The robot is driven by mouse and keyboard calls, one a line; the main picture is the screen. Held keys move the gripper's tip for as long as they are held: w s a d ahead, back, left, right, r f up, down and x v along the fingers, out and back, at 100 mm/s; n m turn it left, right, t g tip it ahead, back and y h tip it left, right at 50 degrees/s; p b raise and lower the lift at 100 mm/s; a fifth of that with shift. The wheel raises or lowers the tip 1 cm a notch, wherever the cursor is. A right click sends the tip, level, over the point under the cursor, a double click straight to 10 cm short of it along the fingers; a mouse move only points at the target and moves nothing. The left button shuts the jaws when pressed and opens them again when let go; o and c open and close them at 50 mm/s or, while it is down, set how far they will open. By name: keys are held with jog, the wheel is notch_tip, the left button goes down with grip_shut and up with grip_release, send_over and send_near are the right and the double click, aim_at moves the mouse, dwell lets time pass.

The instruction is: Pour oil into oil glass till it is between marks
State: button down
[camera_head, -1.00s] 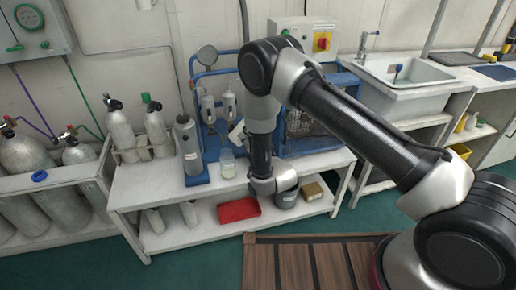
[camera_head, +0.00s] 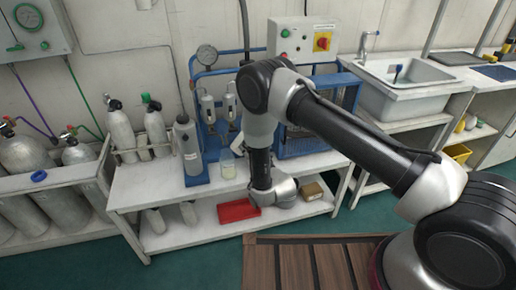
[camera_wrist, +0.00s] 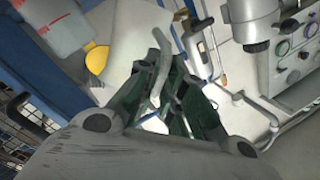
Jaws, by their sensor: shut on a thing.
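My gripper (camera_wrist: 165,105) shows in the wrist view with its dark fingers closed around a grey curved bar, which looks like the handle of a pale grey container (camera_wrist: 135,38). A round yellow spot (camera_wrist: 97,60) shows at that container's left edge; I cannot tell whether it is oil or a cap. In the head view my arm hides the gripper, and a small pale part (camera_head: 235,142) shows left of the arm. A clear cup with pale yellow contents (camera_head: 228,165) stands upright on the bench. I cannot make out the oil glass or its marks.
A blue-framed machine (camera_head: 207,85) with a gauge stands on the white bench (camera_head: 140,185), beside a grey cylinder (camera_head: 187,140). A red tray (camera_head: 238,210) and a brown box (camera_head: 312,190) lie on the lower shelf. Gas cylinders (camera_head: 120,130) stand at left; a sink (camera_head: 405,70) is at right.

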notch_tip(320, 180, up, 8)
jog(key=n, duration=0.1)
jog(key=shift+a+n+b, duration=0.25)
jog(key=shift+n+b, duration=0.05)
jog(key=shift+s, duration=0.15)
